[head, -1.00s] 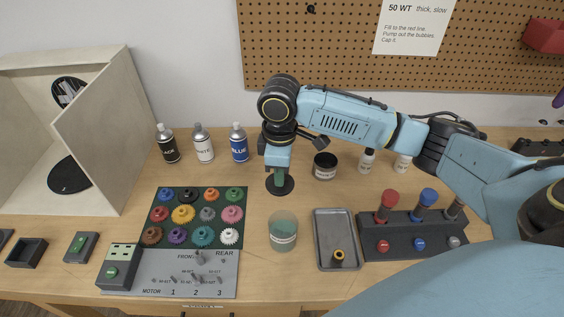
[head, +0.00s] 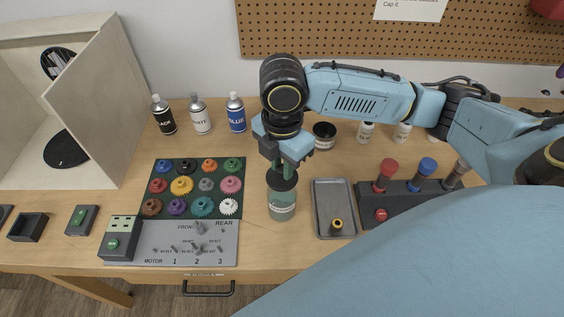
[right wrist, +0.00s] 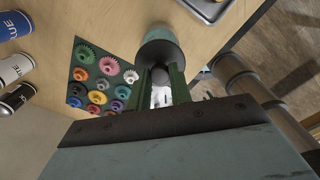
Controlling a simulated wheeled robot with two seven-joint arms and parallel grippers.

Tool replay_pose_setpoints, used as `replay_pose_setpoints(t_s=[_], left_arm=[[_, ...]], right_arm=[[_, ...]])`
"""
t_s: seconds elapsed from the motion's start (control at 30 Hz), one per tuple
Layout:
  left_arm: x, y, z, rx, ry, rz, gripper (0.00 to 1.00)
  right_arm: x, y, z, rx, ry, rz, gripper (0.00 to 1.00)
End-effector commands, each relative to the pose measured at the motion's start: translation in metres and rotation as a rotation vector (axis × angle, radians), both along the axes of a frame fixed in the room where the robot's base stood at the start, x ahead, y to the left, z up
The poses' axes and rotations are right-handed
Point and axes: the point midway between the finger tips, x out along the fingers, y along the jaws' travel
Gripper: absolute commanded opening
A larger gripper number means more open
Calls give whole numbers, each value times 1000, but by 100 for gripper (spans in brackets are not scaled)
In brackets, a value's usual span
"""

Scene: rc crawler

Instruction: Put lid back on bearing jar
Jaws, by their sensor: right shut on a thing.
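The bearing jar (head: 282,208) is a clear, greenish jar with a pale label, upright on the bench in the head view. The dark round lid (head: 282,181) is level and over the jar's mouth. It overlaps the jar's top edge, and I cannot tell whether it is seated or slightly above. My right gripper (head: 284,168) points down with its green fingers shut on the lid's knob. In the right wrist view the knob (right wrist: 160,75) sits between the fingertips, with the jar (right wrist: 158,36) beyond it. My left gripper is out of view.
A grey tray (head: 322,222) with a small brass-and-black part stands right of the jar. The gear mat (head: 167,170) is to the left. A dark tool rack (head: 405,203) is further right. Spray cans and small bottles stand behind.

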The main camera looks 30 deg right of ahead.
Motion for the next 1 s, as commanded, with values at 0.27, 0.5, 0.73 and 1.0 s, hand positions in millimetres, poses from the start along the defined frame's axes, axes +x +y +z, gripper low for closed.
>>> replay_pose_setpoints(t_s=[0.27,0.5,0.73,1.0], left_arm=[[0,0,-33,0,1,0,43],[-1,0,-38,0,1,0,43],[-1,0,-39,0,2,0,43],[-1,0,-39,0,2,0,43]], right_arm=[[0,0,-24,-1,-2,-1,0],[0,0,-41,0,1,-3,0],[1,0,-47,0,-1,-3,0],[1,0,-47,0,-1,-2,0]])
